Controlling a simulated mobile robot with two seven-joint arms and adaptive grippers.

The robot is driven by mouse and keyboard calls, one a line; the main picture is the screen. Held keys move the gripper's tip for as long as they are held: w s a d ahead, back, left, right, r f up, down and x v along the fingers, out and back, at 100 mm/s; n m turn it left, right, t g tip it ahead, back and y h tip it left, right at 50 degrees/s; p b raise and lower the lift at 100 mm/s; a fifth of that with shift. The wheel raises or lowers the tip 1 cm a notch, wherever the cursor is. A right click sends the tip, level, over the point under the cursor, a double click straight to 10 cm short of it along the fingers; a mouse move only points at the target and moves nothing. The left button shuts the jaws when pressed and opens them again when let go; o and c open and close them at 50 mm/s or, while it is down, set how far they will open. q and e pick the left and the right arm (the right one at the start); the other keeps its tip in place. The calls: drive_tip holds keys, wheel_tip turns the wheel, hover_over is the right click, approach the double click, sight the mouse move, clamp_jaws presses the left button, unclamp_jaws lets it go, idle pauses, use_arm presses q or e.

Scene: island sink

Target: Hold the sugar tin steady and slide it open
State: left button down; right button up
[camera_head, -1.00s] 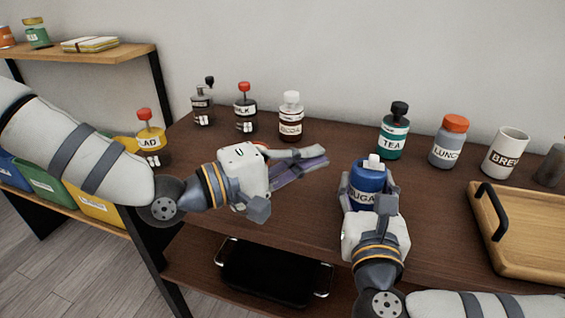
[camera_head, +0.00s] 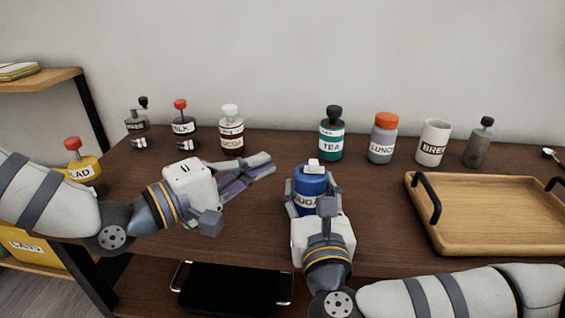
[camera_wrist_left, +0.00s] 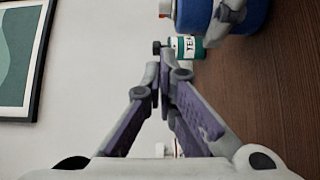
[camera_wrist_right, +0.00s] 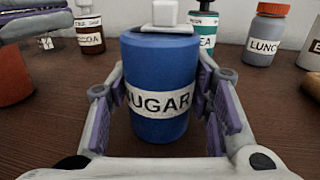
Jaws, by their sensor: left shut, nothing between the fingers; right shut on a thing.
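The sugar tin (camera_head: 312,180) is a blue upright cylinder with a white SUGAR label. Its pale square top with a white knob (camera_head: 313,166) appears in place; the right wrist view shows the tin (camera_wrist_right: 157,75) closely. My right gripper (camera_head: 312,197) is shut on the tin, one finger on each side. My left gripper (camera_head: 270,164) is shut and empty, left of the tin and apart from it, fingers pointing towards its top side. In the left wrist view its closed fingertips (camera_wrist_left: 166,55) are in the middle and the tin (camera_wrist_left: 246,14) is at the top.
Behind stand the cocoa bottle (camera_head: 231,132), tea bottle (camera_head: 331,137), lunch jar (camera_head: 382,140) and BREW mug (camera_head: 433,143). A wooden tray (camera_head: 490,215) lies to the right. A reddish object (camera_wrist_right: 14,75) sits near my left gripper. The dark tabletop has free room behind the tin.

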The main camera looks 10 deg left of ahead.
use_arm(q)
drive_tip(key=shift+w+d, duration=0.2)
drive_tip(key=shift+d, duration=1)
drive_tip(key=shift+w+d, duration=0.2)
drive_tip(key=shift+d, duration=0.95)
drive_tip(key=shift+d, duration=0.6)
use_arm(e)
drive_tip(key=o, duration=1.3)
use_arm(q)
drive_tip(key=w+a+v, duration=0.2)
drive_tip(key=v, duration=1)
drive_tip(key=shift+s+a, duration=0.3)
